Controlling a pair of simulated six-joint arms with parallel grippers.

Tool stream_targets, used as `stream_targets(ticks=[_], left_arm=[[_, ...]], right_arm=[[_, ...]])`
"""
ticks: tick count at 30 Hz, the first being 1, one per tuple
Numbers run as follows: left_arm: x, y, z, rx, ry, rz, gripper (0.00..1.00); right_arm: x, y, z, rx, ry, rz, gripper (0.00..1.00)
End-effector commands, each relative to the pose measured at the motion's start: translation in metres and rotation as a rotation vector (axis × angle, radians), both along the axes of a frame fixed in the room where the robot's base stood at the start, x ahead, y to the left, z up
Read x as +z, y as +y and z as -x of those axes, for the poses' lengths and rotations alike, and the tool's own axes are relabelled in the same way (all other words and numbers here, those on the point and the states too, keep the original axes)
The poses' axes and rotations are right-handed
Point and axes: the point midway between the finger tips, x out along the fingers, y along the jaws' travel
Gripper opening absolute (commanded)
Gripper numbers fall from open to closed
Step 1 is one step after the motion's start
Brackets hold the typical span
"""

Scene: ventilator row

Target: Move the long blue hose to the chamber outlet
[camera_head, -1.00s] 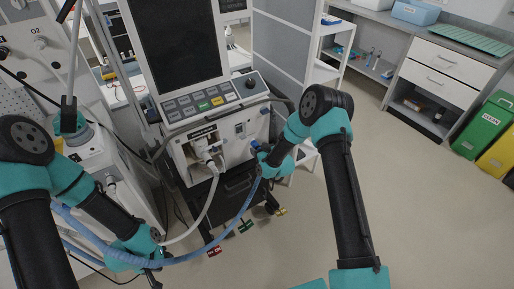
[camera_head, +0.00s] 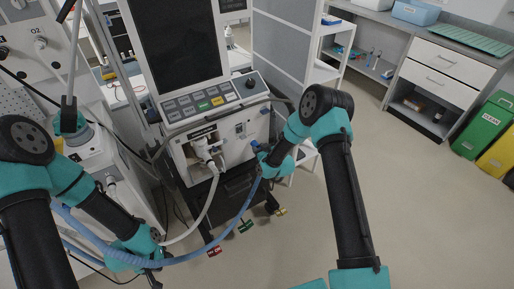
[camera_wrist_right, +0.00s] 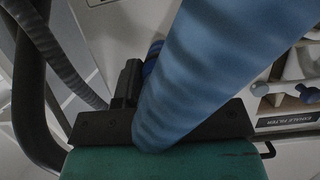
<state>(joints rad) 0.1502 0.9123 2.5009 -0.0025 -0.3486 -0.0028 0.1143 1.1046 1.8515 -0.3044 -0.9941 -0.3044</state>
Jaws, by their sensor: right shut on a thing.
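The long blue hose (camera_head: 208,253) runs in a sagging curve from the lower left up to the ventilator's front right. My right gripper (camera_head: 261,160) is shut on the hose's upper end, close to the ventilator front. In the right wrist view the blue hose (camera_wrist_right: 215,65) fills the middle, across my dark gripper. My left gripper (camera_head: 152,270) is low at the left, beside the hose; its jaws are too small to read. The chamber (camera_head: 70,125) appears to be the unit on the white heater base at left; its outlet is not clear.
The ventilator (camera_head: 175,50) stands at centre with a panel of buttons. A white hose (camera_head: 205,208) hangs from its front to the lower left. Floor at right is clear; bins (camera_head: 484,127) stand far right.

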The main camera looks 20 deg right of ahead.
Motion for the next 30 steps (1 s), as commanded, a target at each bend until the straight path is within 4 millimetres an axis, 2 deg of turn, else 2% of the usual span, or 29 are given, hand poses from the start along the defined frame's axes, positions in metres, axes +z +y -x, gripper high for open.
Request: stream_targets(ticks=[10, 30], left_arm=[[0.0, 0.0, 0.0, 0.0, 0.0, 0.0, 0.43], [0.0, 0.0, 0.0, 0.0, 0.0, 0.0, 0.43]], right_arm=[[0.0, -0.001, 0.004, 0.0, 0.0, 0.0, 0.0], [0.0, -0.008, 0.023, -0.001, -0.001, 0.0, 0.0]])
